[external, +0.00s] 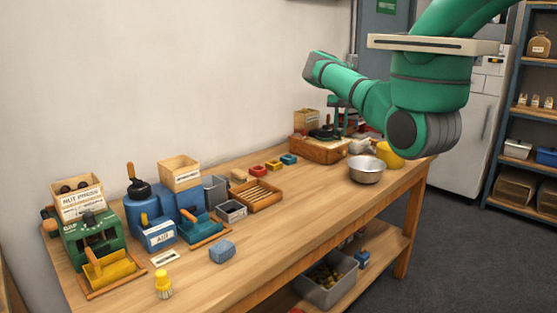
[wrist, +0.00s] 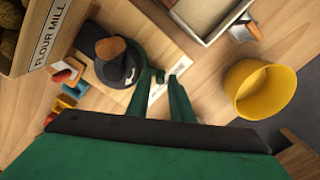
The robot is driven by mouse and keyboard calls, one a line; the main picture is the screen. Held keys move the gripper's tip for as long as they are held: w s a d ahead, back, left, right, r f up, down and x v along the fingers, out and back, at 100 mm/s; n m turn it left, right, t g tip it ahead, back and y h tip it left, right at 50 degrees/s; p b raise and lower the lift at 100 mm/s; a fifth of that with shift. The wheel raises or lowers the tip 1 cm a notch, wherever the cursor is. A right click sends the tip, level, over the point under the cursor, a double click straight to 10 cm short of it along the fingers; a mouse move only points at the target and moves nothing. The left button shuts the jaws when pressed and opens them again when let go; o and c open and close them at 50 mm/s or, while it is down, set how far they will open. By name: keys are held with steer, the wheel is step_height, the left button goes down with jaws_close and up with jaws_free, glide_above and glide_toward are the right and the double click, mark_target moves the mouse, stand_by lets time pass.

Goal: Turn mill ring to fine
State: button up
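The flour mill stands at the far end of the bench, with a wooden base (external: 318,150) and a box-shaped hopper (external: 306,118). In the wrist view the hopper (wrist: 35,62) is at the upper left, lettered "FLOUR MILL". Beside it is a black round part with a brown knob (wrist: 110,48); I cannot tell whether this is the ring. My gripper (wrist: 165,82) points down over the mill, its two dark green fingers apart just right of the black part. A pale label strip shows between them. No fine or coarse marking is readable. Contact with the mill cannot be told.
A yellow bowl (wrist: 265,88) and a metal bowl (external: 366,172) stand right of the mill. Small red, yellow and blue blocks (external: 273,166) lie to its left. A nut press (external: 90,235) and blue machine (external: 150,212) fill the near left.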

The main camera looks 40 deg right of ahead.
step_height(320, 180, up, 10)
steer(key=shift+f, duration=0.15)
stand_by(0.7)
